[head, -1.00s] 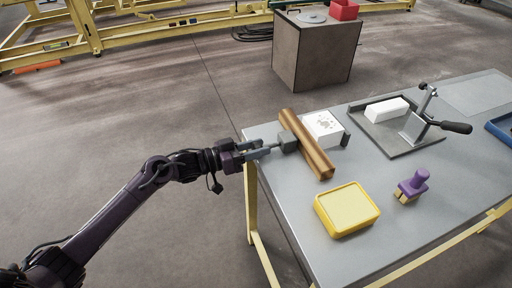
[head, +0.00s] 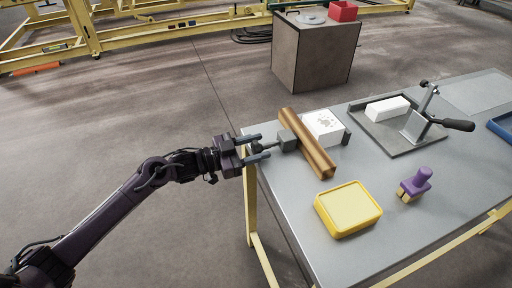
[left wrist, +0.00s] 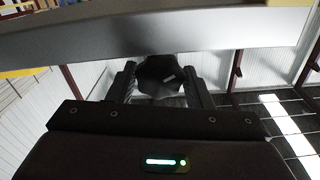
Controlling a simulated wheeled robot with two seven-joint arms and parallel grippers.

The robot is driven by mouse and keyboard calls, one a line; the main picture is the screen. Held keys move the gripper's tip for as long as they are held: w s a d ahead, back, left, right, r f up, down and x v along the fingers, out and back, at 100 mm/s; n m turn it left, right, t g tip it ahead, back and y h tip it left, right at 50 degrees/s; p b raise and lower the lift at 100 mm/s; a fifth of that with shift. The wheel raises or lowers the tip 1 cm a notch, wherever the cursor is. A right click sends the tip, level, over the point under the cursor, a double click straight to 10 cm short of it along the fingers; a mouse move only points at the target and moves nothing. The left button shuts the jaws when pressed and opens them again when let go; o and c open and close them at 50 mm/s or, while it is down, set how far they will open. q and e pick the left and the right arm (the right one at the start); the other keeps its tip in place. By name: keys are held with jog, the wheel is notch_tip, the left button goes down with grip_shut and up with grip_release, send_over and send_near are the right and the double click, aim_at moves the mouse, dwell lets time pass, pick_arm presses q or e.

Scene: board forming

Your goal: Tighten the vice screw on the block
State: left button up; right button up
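The vice stands at the table's left end in the head view. Its grey jaw (head: 288,139) is at the left of a long brown bar (head: 309,147). The white block (head: 323,126), with grey specks on top, is on the bar's other side, by a dark end jaw (head: 346,138). The vice screw (head: 267,147) points left from the grey jaw. My left gripper (head: 256,149) is open, its fingers on either side of the screw's end. In the left wrist view, a dark faceted knob (left wrist: 160,72) shows between the spread fingers. My right gripper is not in view.
A yellow tray (head: 348,208), a purple-handled stamp (head: 414,186) and a lever press (head: 417,124) with a white block (head: 387,109) stand on the grey table (head: 290,190). A blue tray (head: 502,128) is at the right edge. Left of the table is open floor.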

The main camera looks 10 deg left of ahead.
pick_arm(q)
jog(key=shift+o, duration=1.4)
jog(key=shift+a, duration=0.15)
jog(key=v, duration=0.7)
jog(key=shift+s+a, duration=0.25)
